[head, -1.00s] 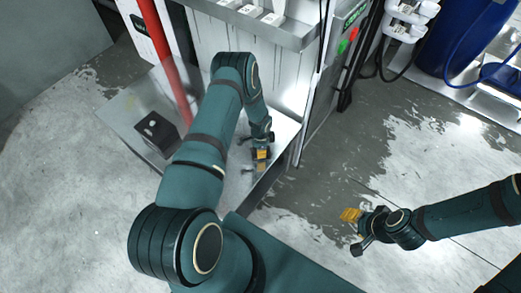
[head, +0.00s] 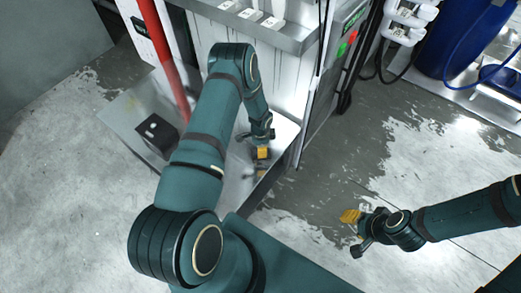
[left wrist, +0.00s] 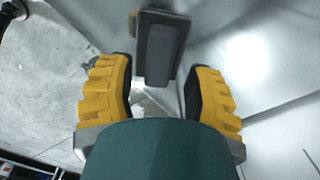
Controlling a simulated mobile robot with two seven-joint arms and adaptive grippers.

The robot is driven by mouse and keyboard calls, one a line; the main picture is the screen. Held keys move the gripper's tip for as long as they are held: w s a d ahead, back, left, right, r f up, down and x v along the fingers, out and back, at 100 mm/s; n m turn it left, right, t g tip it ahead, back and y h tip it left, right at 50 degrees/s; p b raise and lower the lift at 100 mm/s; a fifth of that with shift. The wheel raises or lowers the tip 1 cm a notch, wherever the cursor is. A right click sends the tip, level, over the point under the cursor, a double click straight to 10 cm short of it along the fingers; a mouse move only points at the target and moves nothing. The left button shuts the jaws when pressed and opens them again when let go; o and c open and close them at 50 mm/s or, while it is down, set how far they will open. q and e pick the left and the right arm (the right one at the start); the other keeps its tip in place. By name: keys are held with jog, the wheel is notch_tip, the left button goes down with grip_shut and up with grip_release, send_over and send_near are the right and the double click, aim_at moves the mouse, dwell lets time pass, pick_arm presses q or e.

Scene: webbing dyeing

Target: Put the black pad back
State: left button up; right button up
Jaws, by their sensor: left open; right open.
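The black pad (left wrist: 158,52), a dark block with a grey raised face, shows in the left wrist view, just beyond the fingertips and against a pale metal surface. My left gripper (left wrist: 163,78) has its yellow fingers spread wide, with the pad ahead of the gap and not gripped. In the head view my left gripper (head: 262,153) hangs low over the metal tray by the machine; the pad cannot be made out clearly there. My right gripper (head: 352,216) is open and empty above the floor at the right.
A black box (head: 157,133) sits on the metal tray (head: 125,115) at the left. A red post (head: 163,50) rises beside it. The white machine cabinet (head: 285,70) stands behind, with a green and red button panel (head: 347,38). A blue drum (head: 450,40) stands at the far right. The wet floor between is clear.

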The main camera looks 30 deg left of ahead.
pick_arm(q)
notch_tip(320, 180, up, 8)
jog(key=p, duration=0.2)
jog(key=s+d+r+n+h, duration=0.1)
jog(key=s+d+r+n, duration=0.2)
jog(key=d, duration=0.4)
jog(key=s+d+r+n+t+h, duration=0.1)
jog(key=s+d+r+n, duration=0.3)
jog(key=s+d, duration=0.3)
jog(key=s+d+r+n+h, duration=0.1)
jog(key=s+d+r+n, duration=0.3)
jog(key=s+d, duration=0.3)
jog(key=shift+s+d+r+n+t+h, duration=0.15)
jog(key=shift+d+n+t+h, duration=0.2)
jog(key=shift+d, duration=0.2)
jog(key=shift+c, duration=0.4)
jog(key=shift+a, duration=0.15)
